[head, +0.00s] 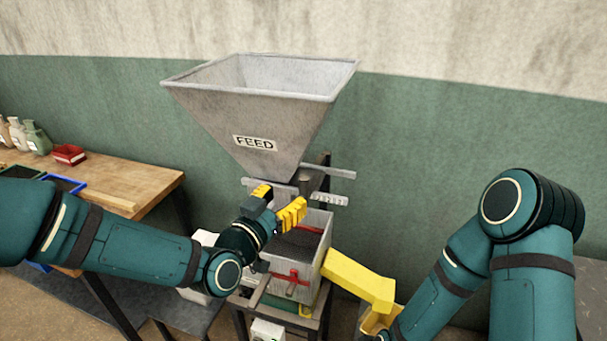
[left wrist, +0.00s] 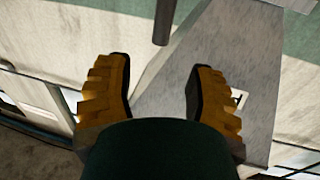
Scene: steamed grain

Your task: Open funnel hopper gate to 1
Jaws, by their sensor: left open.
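The grey funnel hopper (head: 280,118), labelled FEED, stands at the middle of the head view. Under its neck a flat metal bar (head: 330,172) sticks out to the right, with a small marked plate (head: 329,200) below it. I cannot tell how far the gate is open. My left gripper (head: 277,203) is open just below the hopper's neck and hides part of it. In the left wrist view its yellow fingers (left wrist: 158,92) are apart, with a dark rod (left wrist: 163,22) beyond the gap and a grey metal surface behind. I see no contact.
A yellow chute (head: 358,280) slopes to the right. My right arm occupies the lower right.

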